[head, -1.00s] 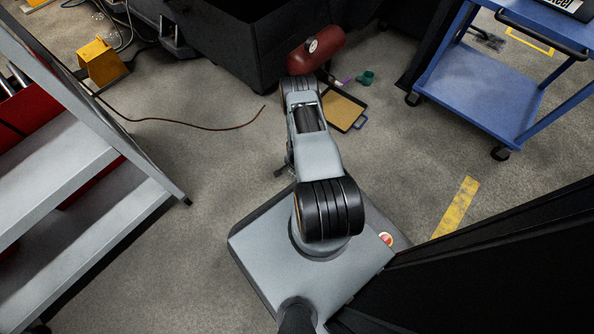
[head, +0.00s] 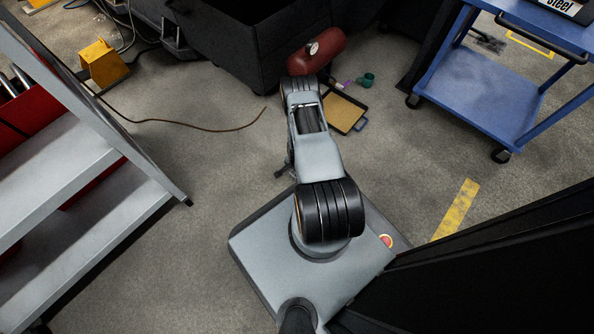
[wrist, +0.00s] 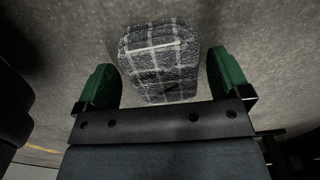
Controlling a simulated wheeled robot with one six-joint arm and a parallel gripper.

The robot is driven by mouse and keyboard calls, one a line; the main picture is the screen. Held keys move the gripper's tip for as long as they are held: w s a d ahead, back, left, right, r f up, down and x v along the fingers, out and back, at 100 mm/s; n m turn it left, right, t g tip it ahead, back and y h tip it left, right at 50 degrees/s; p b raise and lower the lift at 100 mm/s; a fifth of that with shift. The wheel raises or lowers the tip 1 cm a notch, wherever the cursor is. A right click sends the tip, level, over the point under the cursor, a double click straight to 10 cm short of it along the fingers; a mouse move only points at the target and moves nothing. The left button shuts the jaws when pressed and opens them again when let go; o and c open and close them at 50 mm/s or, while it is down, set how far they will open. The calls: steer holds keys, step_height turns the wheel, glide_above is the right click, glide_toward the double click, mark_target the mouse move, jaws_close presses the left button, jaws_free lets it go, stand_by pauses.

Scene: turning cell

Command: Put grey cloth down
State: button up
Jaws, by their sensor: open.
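The grey cloth (wrist: 160,62) shows in the wrist view as a dark grey checked bundle with pale lines. It lies on the grey floor, between and beyond the fingertips of my gripper (wrist: 165,85). The two green fingers stand apart, one on each side of the cloth, with a visible gap on the right and a narrower one on the left. My gripper is open. In the head view the cloth cannot be made out, and my arm hides the gripper's fingers.
A red cylinder (head: 317,52) with a gauge, a yellow-brown tray (head: 342,113) and a small green object (head: 367,80) lie on the floor beyond my arm. A blue cart (head: 480,95) stands right, grey shelving (head: 70,150) left. A brown cable (head: 190,122) crosses the floor.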

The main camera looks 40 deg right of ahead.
steer(key=w+a+r+n+p, duration=0.2)
steer(key=w+r, duration=0.1)
steer(key=r, duration=1.1)
steer(key=w+a+r+n+t+p, duration=0.1)
steer(key=w+a+r+n, duration=0.15)
steer(key=r, duration=1.05)
steer(key=w+a+r+n+p, duration=0.2)
steer(key=r+n, duration=0.1)
steer(key=r, duration=1.1)
steer(key=s+a+r+n, duration=0.4)
steer(key=s+r, duration=0.3)
steer(key=r, duration=0.2)
steer(key=s+a+r+n+t, duration=0.1)
steer(key=s+a+r+n, duration=0.3)
steer(key=r, duration=0.6)
steer(key=s+a, duration=0.2)
steer(key=s, duration=0.1)
steer(key=shift+a+t, duration=0.3)
steer(key=shift+a, duration=0.1)
steer(key=shift+r+n, duration=0.1)
steer(key=shift+n, duration=0.15)
